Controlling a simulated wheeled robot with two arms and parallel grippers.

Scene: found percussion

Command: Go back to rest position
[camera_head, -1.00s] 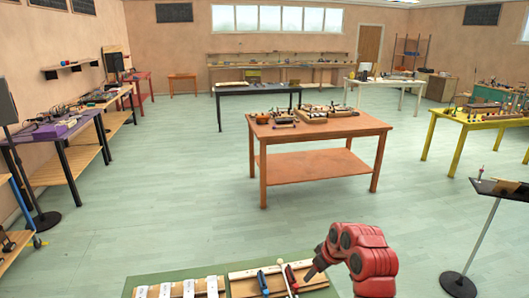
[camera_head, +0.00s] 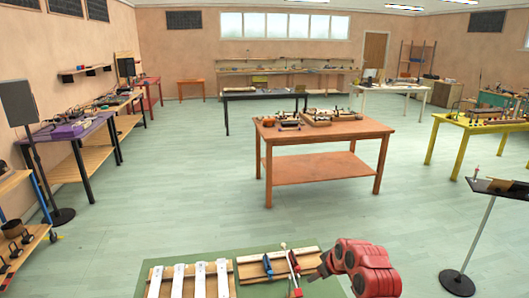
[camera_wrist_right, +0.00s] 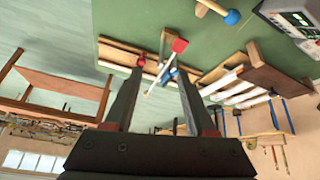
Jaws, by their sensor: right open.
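My right gripper (camera_head: 318,275) hangs at the bottom of the head view, at the right end of a wooden board on the green-topped table. Its red arm comes in from the lower right. In the right wrist view the two dark fingers (camera_wrist_right: 160,78) stand apart with a gap between them. A stick with a red block-shaped head (camera_wrist_right: 180,45) shows beyond the fingertips, and I see no object clamped between them. Whether the fingers touch anything is unclear. My left gripper is not in view.
The green table (camera_head: 150,268) bears a board with several white bars (camera_head: 200,282) and a board with red and blue-ended pieces (camera_head: 268,264). A black stand (camera_head: 487,230) is at right. An orange table (camera_head: 325,138) stands ahead across open floor.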

